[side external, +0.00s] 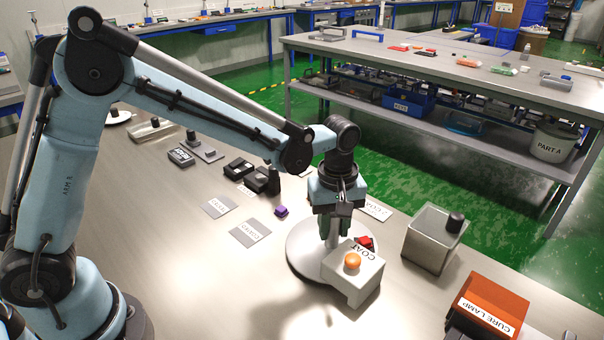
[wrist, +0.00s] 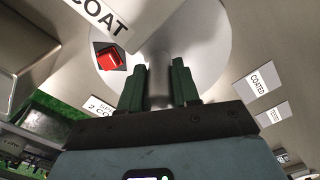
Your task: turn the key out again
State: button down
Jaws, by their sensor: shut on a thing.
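My gripper (side external: 331,232) points down over a round pale plate (side external: 300,250) on the bench. In the wrist view its two green fingers (wrist: 158,88) are shut on a grey upright post (wrist: 158,66), one finger on each side. A pale box marked COAT (side external: 366,284) with an orange knob (side external: 351,260) stands beside the post; its edge also shows in the wrist view (wrist: 125,22). A red piece (side external: 364,241) lies close by the box and shows in the wrist view (wrist: 110,58), apart from my fingers. I cannot make out which part is the key.
A grey open box (side external: 430,243) with a black knob and an orange CURE LAMP box (side external: 488,305) stand to the right. A small purple piece (side external: 281,211), flat labelled cards (side external: 249,233) and black blocks (side external: 240,168) lie to the left.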

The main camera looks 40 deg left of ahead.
jog(key=shift+n, duration=2.4)
jog(key=shift+w+d+n, duration=0.1)
jog(key=shift+n, duration=2.5)
jog(key=c, duration=1.1)
grip_release()
notch_tip(320, 180, up, 12)
jog(key=shift+r, duration=0.1)
